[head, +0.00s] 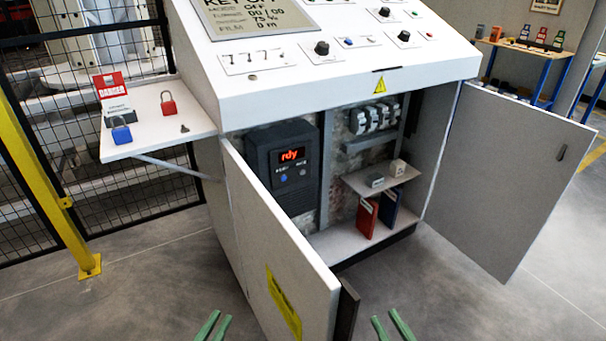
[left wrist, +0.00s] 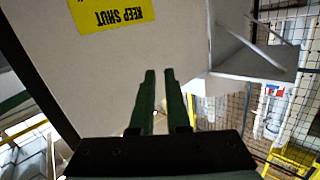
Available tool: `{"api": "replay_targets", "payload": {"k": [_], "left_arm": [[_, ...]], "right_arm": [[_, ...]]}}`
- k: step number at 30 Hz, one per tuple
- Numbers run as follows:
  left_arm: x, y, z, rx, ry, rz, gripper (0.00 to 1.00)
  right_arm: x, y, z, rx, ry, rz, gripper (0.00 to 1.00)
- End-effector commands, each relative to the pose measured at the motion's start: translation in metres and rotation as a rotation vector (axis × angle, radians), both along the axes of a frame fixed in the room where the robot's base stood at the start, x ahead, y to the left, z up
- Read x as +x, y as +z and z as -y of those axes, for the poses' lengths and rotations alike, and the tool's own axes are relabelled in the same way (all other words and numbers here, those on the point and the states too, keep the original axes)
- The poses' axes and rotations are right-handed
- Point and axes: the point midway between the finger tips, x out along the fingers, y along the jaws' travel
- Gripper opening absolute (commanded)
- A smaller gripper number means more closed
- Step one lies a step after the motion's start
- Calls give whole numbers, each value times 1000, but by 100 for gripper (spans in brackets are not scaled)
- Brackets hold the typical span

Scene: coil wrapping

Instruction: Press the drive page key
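The dark drive unit (head: 257,152) is mounted inside the open cabinet, on the left of the back wall. Its red display (head: 292,155) reads "rdy". Below the display are a blue round key (head: 283,178) and a smaller dark key (head: 303,172); their labels are too small to read. My left gripper (head: 221,315) is low in the head view, in front of the left cabinet door, with its green fingers apart and empty. It also shows in the left wrist view (left wrist: 159,72). My right gripper (head: 384,315) is at the bottom right of centre, open and empty. Both are well away from the keys.
The left cabinet door (head: 275,235) swings out between my left gripper and the drive. The right door (head: 510,170) is wide open. A small shelf (head: 382,181) and binders (head: 367,215) are right of the drive. A side shelf (head: 145,138) holds padlocks.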

Motion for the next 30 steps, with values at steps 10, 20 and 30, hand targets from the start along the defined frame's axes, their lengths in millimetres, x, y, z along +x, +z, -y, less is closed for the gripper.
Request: {"api": "replay_targets", "payload": {"k": [10,20,30], "left_arm": [[0,0,0,0,0,0,0],[0,0,0,0,0,0,0],[0,0,0,0,0,1,0]], "right_arm": [[0,0,0,0,0,0,28],[0,0,0,0,0,0,28],[0,0,0,0,0,0,28]]}}
